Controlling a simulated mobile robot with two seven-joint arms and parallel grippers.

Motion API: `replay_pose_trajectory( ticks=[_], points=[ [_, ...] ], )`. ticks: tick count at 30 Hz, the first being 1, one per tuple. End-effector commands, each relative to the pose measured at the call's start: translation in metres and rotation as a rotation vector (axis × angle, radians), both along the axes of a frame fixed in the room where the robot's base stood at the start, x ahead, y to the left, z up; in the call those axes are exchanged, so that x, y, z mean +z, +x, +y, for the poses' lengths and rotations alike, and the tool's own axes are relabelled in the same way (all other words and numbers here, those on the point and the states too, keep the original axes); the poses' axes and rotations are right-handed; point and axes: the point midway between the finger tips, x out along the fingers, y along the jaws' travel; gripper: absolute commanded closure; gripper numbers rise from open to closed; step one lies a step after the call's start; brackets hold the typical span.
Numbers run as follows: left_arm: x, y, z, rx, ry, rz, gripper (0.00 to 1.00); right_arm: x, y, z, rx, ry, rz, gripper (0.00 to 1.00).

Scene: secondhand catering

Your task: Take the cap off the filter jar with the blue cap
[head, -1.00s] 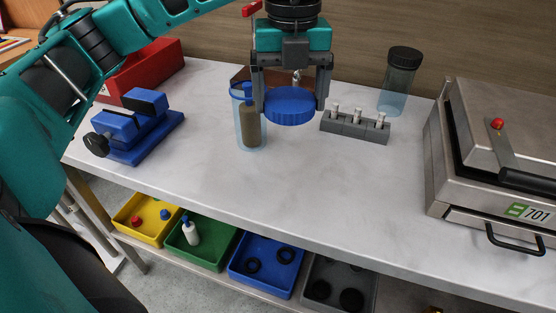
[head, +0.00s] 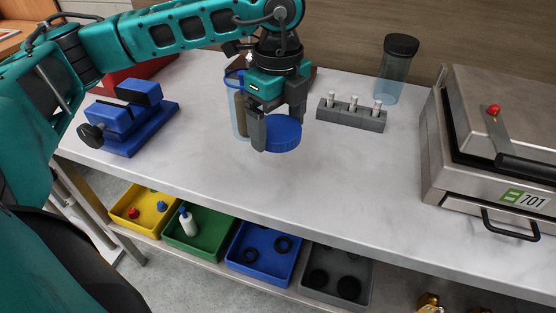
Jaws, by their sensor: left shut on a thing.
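My left gripper (head: 279,128) is shut on the blue cap (head: 283,134) and holds it above the counter, in front of the filter jar. The filter jar (head: 238,118) is a clear bluish cylinder with a brown filter inside. It stands upright on the counter behind and left of the gripper, and its top is open with a blue rim. The gripper hides part of the jar. The cap is apart from the jar. My right gripper is not in view.
A grey rack (head: 351,115) with small metal pins and a black-capped jar (head: 396,72) stand to the right. A blue vise (head: 125,118) is at left, a steel press (head: 505,135) at right. Coloured bins, such as the green bin (head: 203,240), sit below. The front counter is clear.

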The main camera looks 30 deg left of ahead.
Motion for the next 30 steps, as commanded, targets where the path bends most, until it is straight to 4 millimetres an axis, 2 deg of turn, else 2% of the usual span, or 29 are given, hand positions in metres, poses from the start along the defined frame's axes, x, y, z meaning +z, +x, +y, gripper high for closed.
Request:
replay_pose_trajectory(
  ticks=[1,4,11,18,30],
  points=[
    [-0.014,-0.001,0.001,-0.001,0.002,0.005,0.49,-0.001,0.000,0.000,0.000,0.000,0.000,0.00],
    [-0.034,-0.001,0.000,-0.001,0.002,0.003,0.49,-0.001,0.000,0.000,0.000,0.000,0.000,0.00],
    [-0.056,0.000,0.000,-0.001,0.000,0.001,0.49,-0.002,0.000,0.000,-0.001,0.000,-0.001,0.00],
    [-0.090,0.000,0.000,-0.001,0.000,0.001,0.49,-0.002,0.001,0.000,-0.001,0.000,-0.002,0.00],
    [-0.097,0.000,0.000,-0.002,0.000,-0.001,0.49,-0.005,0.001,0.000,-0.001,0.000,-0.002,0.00]
  ],
)
